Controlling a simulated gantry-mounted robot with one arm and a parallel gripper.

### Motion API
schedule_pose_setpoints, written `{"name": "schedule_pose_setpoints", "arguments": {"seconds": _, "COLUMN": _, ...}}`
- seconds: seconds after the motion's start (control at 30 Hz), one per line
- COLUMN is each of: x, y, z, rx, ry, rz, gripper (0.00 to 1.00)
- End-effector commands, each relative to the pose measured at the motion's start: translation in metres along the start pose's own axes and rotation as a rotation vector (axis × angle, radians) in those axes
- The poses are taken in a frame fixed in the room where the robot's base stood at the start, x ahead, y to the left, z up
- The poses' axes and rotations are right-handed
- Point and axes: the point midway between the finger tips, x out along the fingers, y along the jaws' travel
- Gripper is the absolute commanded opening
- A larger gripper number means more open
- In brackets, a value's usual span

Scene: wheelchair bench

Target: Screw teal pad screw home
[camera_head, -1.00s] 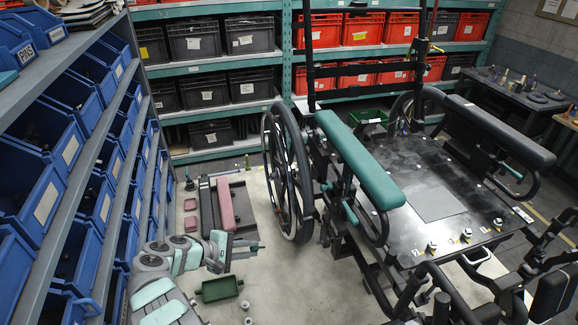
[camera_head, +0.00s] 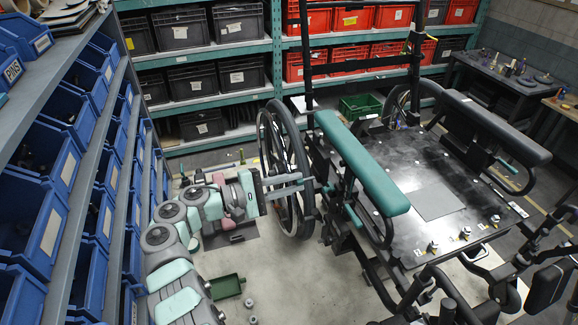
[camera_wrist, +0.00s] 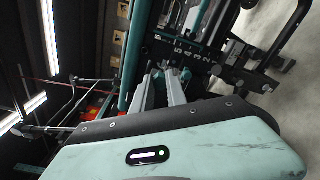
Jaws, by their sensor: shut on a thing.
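The teal pad (camera_head: 365,165) is the long armrest on the near left side of the wheelchair frame, above the black seat plate (camera_head: 465,205). A teal strip, likely this pad, shows beyond my fingers in the wrist view (camera_wrist: 133,60). My gripper (camera_head: 312,181) reaches across the large wheel towards the frame, below and left of the pad. In the wrist view its fingers (camera_wrist: 163,72) are close together and point at the dark frame under the pad. The screw's hole is hidden.
The wheel (camera_head: 283,165) stands right beside my gripper. A green tray (camera_head: 227,287) and small grey pieces lie on the floor. Blue bins (camera_head: 25,215) line the left side. A dark second armrest (camera_head: 495,125) is on the far side.

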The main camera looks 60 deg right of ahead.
Motion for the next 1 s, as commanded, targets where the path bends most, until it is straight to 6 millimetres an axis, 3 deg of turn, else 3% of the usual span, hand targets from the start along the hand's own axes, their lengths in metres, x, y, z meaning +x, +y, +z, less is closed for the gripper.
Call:
{"name": "schedule_pose_setpoints", "arguments": {"seconds": 0.03, "x": 0.000, "y": 0.011, "z": 0.011, "rx": 0.004, "ry": -0.017, "rz": 0.008, "gripper": 0.00}}
{"name": "schedule_pose_setpoints", "arguments": {"seconds": 0.2, "x": 0.004, "y": 0.023, "z": 0.029, "rx": 0.001, "ry": -0.051, "rz": 0.017, "gripper": 0.00}}
{"name": "schedule_pose_setpoints", "arguments": {"seconds": 0.73, "x": 0.003, "y": 0.025, "z": 0.031, "rx": 0.000, "ry": -0.052, "rz": 0.015, "gripper": 0.00}}
{"name": "schedule_pose_setpoints", "arguments": {"seconds": 1.0, "x": 0.023, "y": 0.025, "z": 0.032, "rx": -0.001, "ry": -0.053, "rz": 0.016, "gripper": 0.00}}
